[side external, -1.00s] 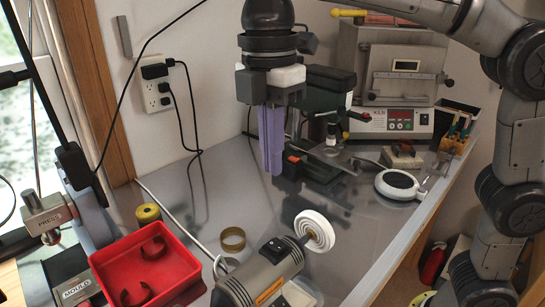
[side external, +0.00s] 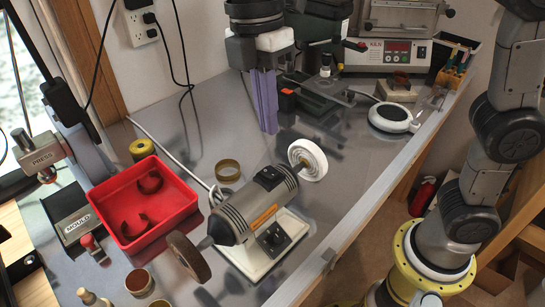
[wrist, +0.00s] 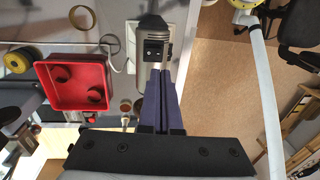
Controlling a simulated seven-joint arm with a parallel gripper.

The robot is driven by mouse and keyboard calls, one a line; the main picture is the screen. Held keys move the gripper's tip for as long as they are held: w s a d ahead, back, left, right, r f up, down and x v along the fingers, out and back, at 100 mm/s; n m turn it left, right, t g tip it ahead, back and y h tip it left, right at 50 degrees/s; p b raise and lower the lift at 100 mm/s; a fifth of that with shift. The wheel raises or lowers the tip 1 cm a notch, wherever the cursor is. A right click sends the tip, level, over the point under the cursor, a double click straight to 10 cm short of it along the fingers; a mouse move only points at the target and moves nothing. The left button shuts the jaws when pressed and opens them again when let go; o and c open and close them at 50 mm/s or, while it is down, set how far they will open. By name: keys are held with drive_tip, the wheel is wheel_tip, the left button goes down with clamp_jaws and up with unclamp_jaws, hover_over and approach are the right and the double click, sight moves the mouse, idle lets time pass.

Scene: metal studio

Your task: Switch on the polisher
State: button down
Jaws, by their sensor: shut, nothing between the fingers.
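The polisher (side external: 258,208) is a grey motor on a cream base, with a white buffing wheel (side external: 308,160) at its far end and a brown wheel (side external: 188,257) at its near end. A black switch panel (side external: 275,239) is on the front of its base. In the wrist view the polisher (wrist: 151,72) is partly hidden behind my fingers, with a black switch (wrist: 153,47) showing just beyond the fingertips. My gripper (side external: 269,131) points down, with its purple fingers shut and empty. It is above the bench, apart from the polisher. Whether the switch is on cannot be told.
A red tray (side external: 181,221) with brown curved pieces is left of the polisher. A brass ring (side external: 228,170) and a yellow roll (side external: 142,149) lie behind. A press (side external: 40,152) stands at the left. A round white-rimmed device (side external: 391,117) and a control box (side external: 390,52) are at the back right.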

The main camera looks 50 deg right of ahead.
sight(274, 175)
drive_tip(key=f, duration=0.5)
drive_tip(key=s+f, duration=0.1)
drive_tip(key=f, duration=0.2)
drive_tip(key=shift+f, duration=0.15)
